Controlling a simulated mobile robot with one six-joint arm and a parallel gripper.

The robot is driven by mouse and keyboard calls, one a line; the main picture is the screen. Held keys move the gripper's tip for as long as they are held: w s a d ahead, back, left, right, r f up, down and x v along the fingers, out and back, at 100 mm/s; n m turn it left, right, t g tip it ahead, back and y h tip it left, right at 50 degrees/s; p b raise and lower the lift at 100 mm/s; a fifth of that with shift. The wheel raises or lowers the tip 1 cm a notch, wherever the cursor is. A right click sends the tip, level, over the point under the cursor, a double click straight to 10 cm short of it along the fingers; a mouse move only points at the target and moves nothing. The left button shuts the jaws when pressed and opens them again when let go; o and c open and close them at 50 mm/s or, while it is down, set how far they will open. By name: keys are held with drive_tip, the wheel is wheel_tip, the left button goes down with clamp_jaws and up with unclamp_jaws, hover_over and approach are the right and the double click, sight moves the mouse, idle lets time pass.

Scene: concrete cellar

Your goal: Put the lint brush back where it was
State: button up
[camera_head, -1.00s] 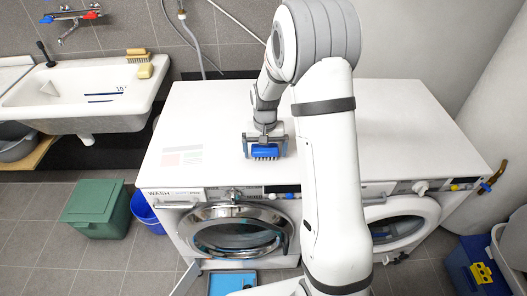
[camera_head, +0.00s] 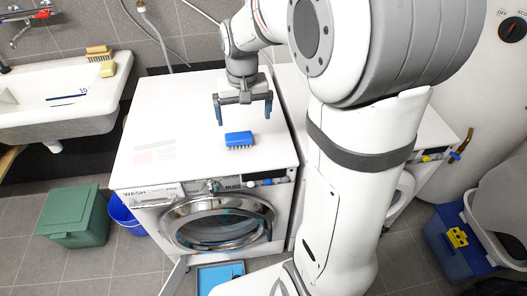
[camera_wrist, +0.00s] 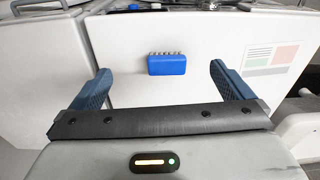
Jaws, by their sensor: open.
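The lint brush (camera_head: 239,139), a small blue block with bristles along one long side, lies on the white top of the washing machine (camera_head: 190,105), near its front right part. It also shows in the wrist view (camera_wrist: 167,65), ahead of the fingers and clear of them. My gripper (camera_head: 244,108) is open and empty, above and behind the brush in the head view. Its two blue fingers stand wide apart in the wrist view (camera_wrist: 164,85). Nothing is between them.
A white sink (camera_head: 60,98) stands at the left, with a wooden brush (camera_head: 98,51) and yellow sponge (camera_head: 108,68) on its rim. A green bin (camera_head: 73,214) and blue bucket (camera_head: 122,214) stand on the floor.

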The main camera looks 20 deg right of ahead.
drive_tip(key=s+r+n+t, duration=0.1)
drive_tip(key=s+r+t, duration=0.1)
drive_tip(key=s, duration=1.6)
drive_tip(key=shift+a+n, duration=0.2)
drive_tip(key=shift+n, duration=0.1)
drive_tip(key=shift+c, duration=0.4)
